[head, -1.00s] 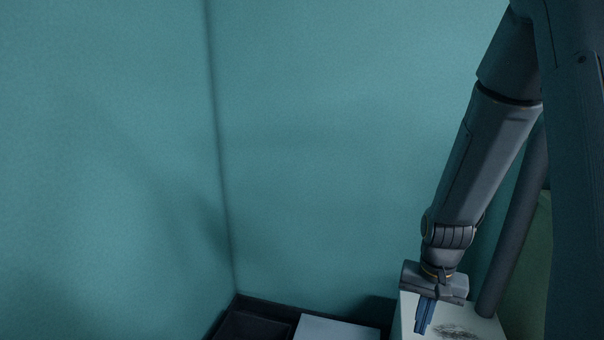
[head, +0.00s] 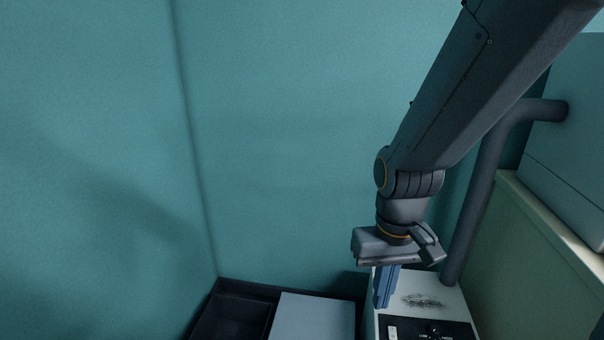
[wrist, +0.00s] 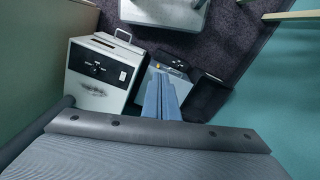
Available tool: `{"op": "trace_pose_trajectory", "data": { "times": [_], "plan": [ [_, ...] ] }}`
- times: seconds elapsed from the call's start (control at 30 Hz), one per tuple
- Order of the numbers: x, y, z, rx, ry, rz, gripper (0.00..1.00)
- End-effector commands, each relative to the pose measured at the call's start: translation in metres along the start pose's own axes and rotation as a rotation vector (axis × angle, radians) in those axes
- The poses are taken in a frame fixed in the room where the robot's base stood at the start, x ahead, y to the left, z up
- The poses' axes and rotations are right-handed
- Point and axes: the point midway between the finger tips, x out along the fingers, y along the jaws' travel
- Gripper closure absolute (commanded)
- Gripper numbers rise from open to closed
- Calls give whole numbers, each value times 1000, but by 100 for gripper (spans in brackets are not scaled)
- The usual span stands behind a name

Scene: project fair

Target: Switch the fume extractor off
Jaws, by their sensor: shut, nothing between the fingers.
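The fume extractor (head: 448,295) is a white box at the lower right of the head view, with a dark hose rising from its top. Its black control panel (head: 455,330) carries a knob and a white switch (head: 393,332), cut by the lower frame edge. In the wrist view the extractor (wrist: 88,97) stands left of my fingers, and the switch (wrist: 122,76) shows on its panel; its setting is too small to read. My gripper (head: 383,300) points down with blue fingers shut and empty, above the extractor's left edge in the head view. The fingers (wrist: 158,85) appear apart from the switch.
A grey box (head: 313,318) with its own small panel (wrist: 172,68) stands beside the extractor. A black open bin (wrist: 207,97) is beyond it. Teal walls (head: 290,130) close the corner. A green partition (head: 535,240) stands at right. Dark floor (wrist: 235,45) is partly free.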

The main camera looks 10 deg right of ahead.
Motion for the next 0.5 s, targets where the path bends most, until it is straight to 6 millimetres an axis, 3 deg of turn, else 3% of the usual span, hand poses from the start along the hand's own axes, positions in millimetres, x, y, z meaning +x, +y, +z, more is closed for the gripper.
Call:
{"op": "trace_pose_trajectory", "data": {
  "times": [0.27,0.5],
  "plan": [
    [7,4,-8,-35,0,0,100],
    [52,31,-51,-285,-2,1,100]
  ]
}}
